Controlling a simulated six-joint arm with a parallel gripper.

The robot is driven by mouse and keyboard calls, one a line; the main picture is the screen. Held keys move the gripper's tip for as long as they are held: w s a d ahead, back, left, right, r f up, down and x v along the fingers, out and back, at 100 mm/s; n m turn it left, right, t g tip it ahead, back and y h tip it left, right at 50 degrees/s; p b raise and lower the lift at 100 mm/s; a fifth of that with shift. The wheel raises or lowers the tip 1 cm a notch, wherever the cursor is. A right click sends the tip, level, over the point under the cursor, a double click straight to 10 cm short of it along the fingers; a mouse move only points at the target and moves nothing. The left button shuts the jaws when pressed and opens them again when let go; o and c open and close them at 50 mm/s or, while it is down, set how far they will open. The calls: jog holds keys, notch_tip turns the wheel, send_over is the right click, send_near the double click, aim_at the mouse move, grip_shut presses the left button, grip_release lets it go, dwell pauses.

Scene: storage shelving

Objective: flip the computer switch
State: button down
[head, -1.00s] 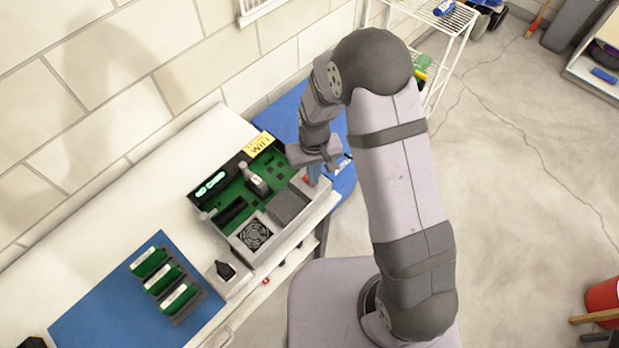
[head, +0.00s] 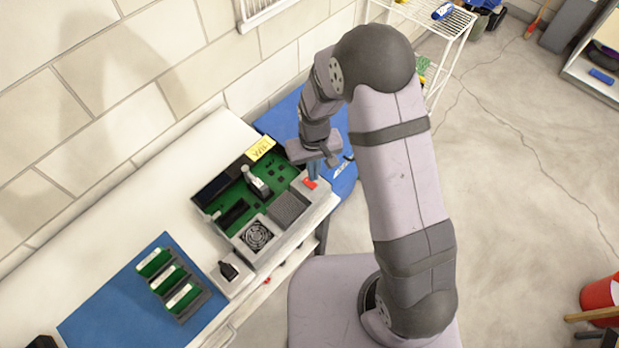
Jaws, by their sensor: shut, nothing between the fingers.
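The computer is an open grey case (head: 293,233) with a green board (head: 232,198) inside, standing on the white bench. Its red switch (head: 310,184) sits on the case's right-hand corner. My gripper (head: 314,174) is shut and empty, with its bluish fingertips pointing down just above and behind the switch. I cannot tell whether the tips touch the switch. The panel (head: 215,188) at the left of the case is dark.
A blue mat (head: 95,322) holds a rack of green cards (head: 172,282) at lower left. A small black-topped device (head: 229,271) stands by the case's front. A yellow WiFi label (head: 260,149) lies behind. A brick wall closes the far side.

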notch_tip(320, 180, up, 3)
jog(key=shift+f+p, duration=0.1)
jog(key=shift+p, duration=0.8)
jog(key=s+d+r+g+h, duration=0.1)
jog(key=s+d+g, duration=0.15)
jog(key=s, duration=0.55)
jog(key=s+d+r+g, duration=0.1)
jog(key=s+d+r, duration=0.15)
jog(key=s, duration=0.55)
jog(key=d+r+m+t+y, duration=0.1)
jog(key=d+r+m+t, duration=0.2)
jog(key=d+r, duration=0.3)
notch_tip(320, 180, up, 4)
jog(key=shift+w+d+f+b, duration=0.1)
jog(key=shift+w+d+b, duration=0.2)
jog(key=shift+w+b, duration=0.05)
jog(key=shift+t, duration=0.25)
